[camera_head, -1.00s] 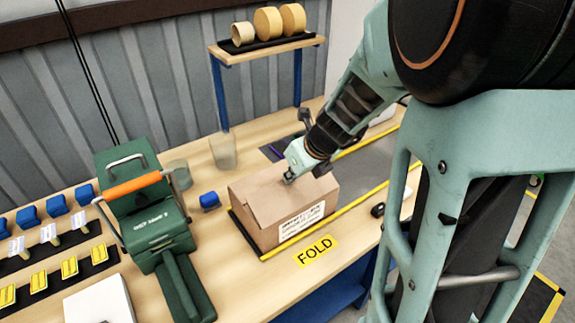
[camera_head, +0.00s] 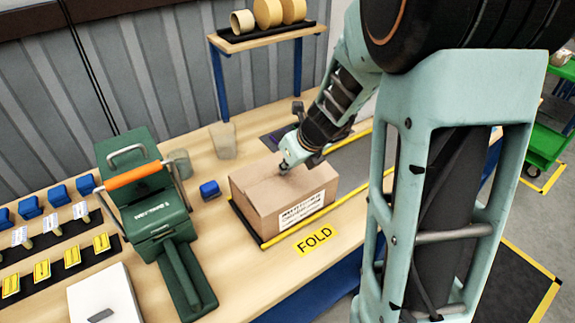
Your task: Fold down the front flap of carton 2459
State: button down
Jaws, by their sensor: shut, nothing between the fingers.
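A brown cardboard carton (camera_head: 262,217) sits on a dark mat on the workbench, behind a yellow FOLD label. A white printed label is on its front face; its number is too blurred to read. Its top flaps look lowered, lying about level with the top edges. My gripper (camera_head: 285,170) is shut and empty, with its tip down at the carton's top, toward the back right. I cannot tell whether the tip touches the cardboard. My gripper hides part of the carton's rear top.
A green tape machine (camera_head: 150,225) with an orange handle stands left of the carton. A small blue block (camera_head: 210,190) and a translucent cup (camera_head: 222,141) are behind and left. A shelf (camera_head: 265,40) with tape rolls stands at the back. The FOLD label (camera_head: 315,240) lies in front.

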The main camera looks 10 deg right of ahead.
jog(key=shift+r, duration=0.1)
jog(key=shift+r+p, duration=0.75)
jog(key=shift+p, duration=0.2)
jog(key=shift+r, duration=0.1)
